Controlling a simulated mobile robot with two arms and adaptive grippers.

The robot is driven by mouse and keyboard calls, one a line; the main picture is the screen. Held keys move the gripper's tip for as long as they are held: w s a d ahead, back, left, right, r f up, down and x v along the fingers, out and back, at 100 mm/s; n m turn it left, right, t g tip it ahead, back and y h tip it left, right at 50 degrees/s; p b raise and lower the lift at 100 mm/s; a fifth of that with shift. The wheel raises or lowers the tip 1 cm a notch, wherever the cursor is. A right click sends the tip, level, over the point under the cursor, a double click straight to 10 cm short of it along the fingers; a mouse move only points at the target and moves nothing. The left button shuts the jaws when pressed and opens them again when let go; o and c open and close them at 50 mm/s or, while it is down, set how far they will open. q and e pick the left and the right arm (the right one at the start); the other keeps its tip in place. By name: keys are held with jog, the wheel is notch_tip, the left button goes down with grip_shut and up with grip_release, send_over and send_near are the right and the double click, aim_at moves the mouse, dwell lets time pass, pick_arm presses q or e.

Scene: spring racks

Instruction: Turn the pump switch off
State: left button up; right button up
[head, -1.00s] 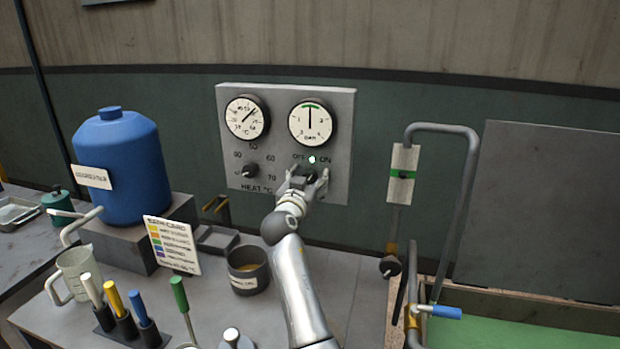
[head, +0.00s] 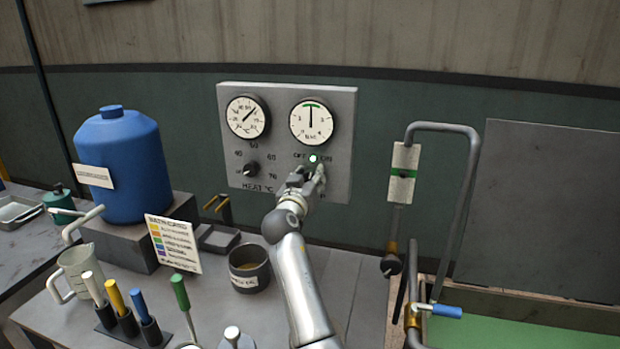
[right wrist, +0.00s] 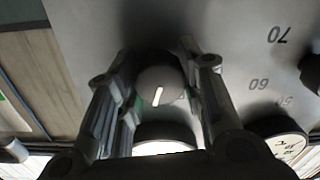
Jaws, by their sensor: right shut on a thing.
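The grey control panel (head: 230,130) stands on the wall behind the bench, with a heat knob (head: 251,168) at its left and the pump switch under the right gauge. A small lamp (head: 313,158) between the OFF and ON labels looks bright with a greenish tint. My right gripper (head: 308,177) is at the panel and hides most of the switch in the head view. In the right wrist view, the round dark pump switch (right wrist: 160,86) with a white pointer line sits between the fingers of my right gripper (right wrist: 158,75), which is shut on it. My left gripper is not in view.
A blue tank (head: 118,165) stands at the left, with a colour card (head: 173,244) in front. A dark pot (head: 249,269) stands just left of my right arm. A bent pipe (head: 470,180) with a green-banded tube (head: 403,172) rises at the right.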

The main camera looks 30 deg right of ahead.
jog(key=n, duration=0.2)
jog(key=n+p, duration=0.1)
jog(key=shift+r+n, duration=0.2)
jog(key=shift+n, duration=0.2)
jog(key=n+p, duration=0.2)
jog(key=n, duration=0.2)
jog(key=shift+n, duration=0.7)
jog(key=o, duration=1)
jog(key=shift+w+f, duration=0.1)
jog(key=shift+f, duration=0.05)
jog(key=shift+o, duration=0.2)
jog(key=shift+s+a+f, duration=0.1)
jog(key=shift+s+a, duration=0.2)
jog(key=shift+a, duration=0.05)
jog(key=v, duration=1.1)
